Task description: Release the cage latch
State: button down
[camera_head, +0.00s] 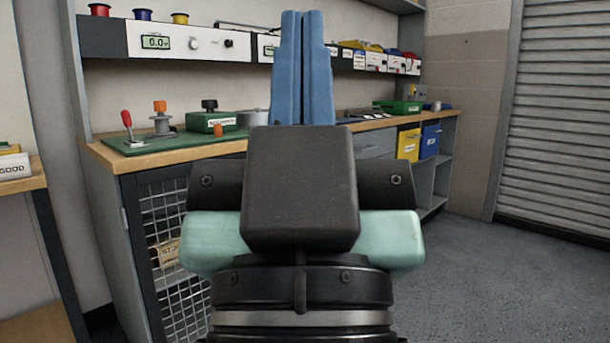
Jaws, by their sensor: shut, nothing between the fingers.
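The cage (135,235), with a dark-framed wire mesh front, stands under the left end of the workbench. A tan label, only partly readable, shows behind its mesh. I cannot make out the cage latch; the right part of the cage front is hidden behind my gripper and wrist. My gripper (303,18) is in the middle of the view, its two blue fingers pointing up and pressed together with nothing between them. It appears in front of the bench and its shelf, and I see no contact with the cage.
On the wooden benchtop (165,156) are a green board with a red-handled lever (128,124) and a green box (211,122). Yellow (408,145) and blue (430,141) bins sit under its right end. A side table (22,186) is at left. Floor at right is clear before a shutter (560,110).

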notch_tip(320, 180, up, 14)
jog(key=p, duration=1.1)
jog(key=shift+f, duration=0.15)
